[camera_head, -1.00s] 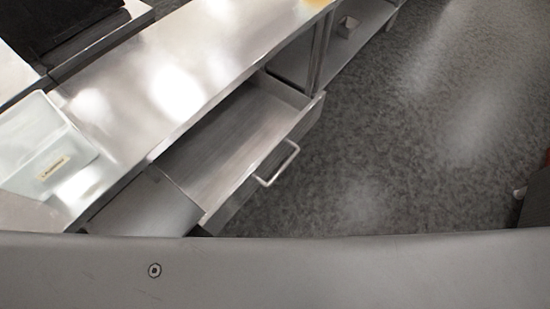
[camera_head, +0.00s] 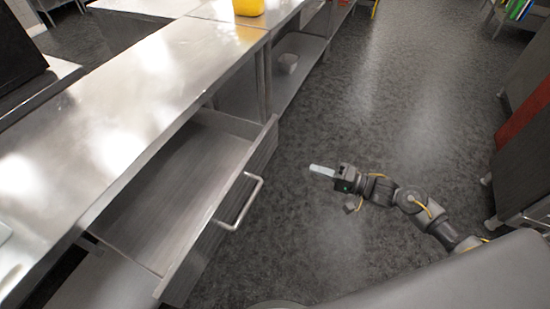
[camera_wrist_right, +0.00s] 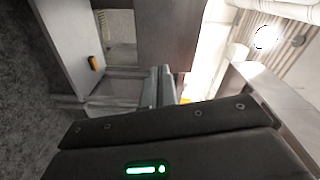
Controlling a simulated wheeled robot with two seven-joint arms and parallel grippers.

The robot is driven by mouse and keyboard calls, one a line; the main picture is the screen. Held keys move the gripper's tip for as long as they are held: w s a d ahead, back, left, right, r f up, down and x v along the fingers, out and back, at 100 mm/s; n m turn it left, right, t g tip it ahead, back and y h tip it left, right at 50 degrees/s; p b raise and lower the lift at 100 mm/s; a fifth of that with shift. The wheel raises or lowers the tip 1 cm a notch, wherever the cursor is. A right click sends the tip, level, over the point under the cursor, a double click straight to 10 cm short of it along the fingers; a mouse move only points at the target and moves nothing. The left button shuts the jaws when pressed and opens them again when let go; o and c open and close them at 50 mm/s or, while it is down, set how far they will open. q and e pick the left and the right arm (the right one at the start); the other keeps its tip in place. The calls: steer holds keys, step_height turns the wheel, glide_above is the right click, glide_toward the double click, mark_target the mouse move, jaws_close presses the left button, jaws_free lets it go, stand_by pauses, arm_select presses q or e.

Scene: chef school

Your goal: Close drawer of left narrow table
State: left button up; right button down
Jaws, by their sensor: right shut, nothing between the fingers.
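The narrow steel table (camera_head: 130,95) runs along the left of the head view. Its drawer (camera_head: 165,200) is pulled out, looks empty inside, and has a silver bar handle (camera_head: 240,203) on its front. My right gripper (camera_head: 322,170) is over the floor to the right of the drawer, apart from the handle, with its fingers together and nothing held. In the right wrist view the closed fingers (camera_wrist_right: 165,85) show at the centre. My left gripper is not in view.
A yellow container (camera_head: 249,7) stands on the far tabletop. Grey floor is open between the drawer and the cabinets (camera_head: 520,165) at the right.

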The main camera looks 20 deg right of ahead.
steer(key=m, duration=0.1)
steer(key=m+p, duration=0.2)
glide_toward(266, 153)
steer(key=shift+y, duration=0.4)
steer(key=x, duration=0.6)
steer(key=shift+w, duration=0.1)
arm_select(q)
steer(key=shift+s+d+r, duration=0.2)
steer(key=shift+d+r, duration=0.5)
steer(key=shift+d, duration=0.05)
arm_select(e)
steer(key=shift+w+a, duration=0.25)
steer(key=shift+a, duration=0.05)
